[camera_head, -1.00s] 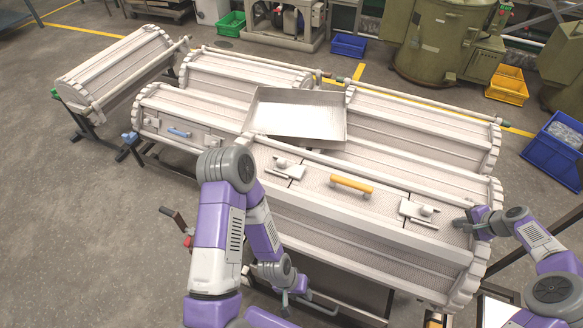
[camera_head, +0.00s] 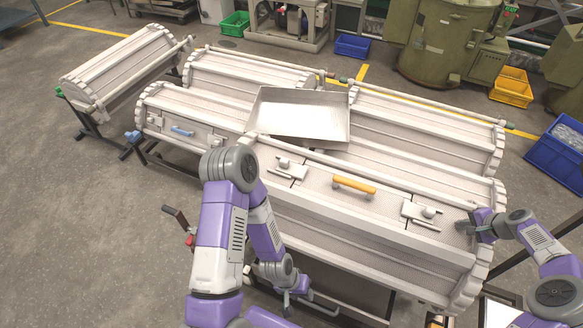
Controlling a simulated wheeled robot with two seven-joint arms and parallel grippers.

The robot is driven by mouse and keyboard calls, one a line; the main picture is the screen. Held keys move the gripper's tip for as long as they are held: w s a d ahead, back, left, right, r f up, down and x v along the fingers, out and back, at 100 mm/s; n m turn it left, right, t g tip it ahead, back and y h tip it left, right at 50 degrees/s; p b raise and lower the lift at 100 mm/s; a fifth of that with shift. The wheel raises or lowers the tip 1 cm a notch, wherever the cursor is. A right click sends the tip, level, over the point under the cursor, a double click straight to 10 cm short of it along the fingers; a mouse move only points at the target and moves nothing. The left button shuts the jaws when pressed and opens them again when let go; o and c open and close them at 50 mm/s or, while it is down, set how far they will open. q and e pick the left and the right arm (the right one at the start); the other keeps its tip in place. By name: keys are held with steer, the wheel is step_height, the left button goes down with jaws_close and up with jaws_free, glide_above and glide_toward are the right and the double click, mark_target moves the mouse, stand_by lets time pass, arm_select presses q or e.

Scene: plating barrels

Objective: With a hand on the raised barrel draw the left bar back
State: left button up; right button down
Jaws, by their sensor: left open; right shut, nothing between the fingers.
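The raised barrel (camera_head: 370,248) is the large pale one at front centre, with a hatch that carries a yellow handle (camera_head: 354,187). The left bar (camera_head: 288,169) is a pale sliding latch with a knob, left of the handle. A similar right bar (camera_head: 424,214) lies right of it. My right gripper (camera_head: 463,227) is shut and empty at the barrel's top right end and appears to touch it. My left gripper (camera_head: 290,294) is open and empty, low in front of the barrel, below and apart from the left bar. My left arm hides the barrel's left end.
A metal tray (camera_head: 297,118) lies tilted behind the hatch, across neighbouring barrels. Another barrel (camera_head: 180,118) with a blue handle stands at left. A red-knobbed lever (camera_head: 188,240) stands left of my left arm. Blue crates (camera_head: 558,158) sit at right. The floor at left is clear.

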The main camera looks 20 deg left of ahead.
arm_select(q)
steer(key=shift+f+b, duration=0.35)
steer(key=shift+b, duration=0.05)
stand_by(0.9)
stand_by(0.5)
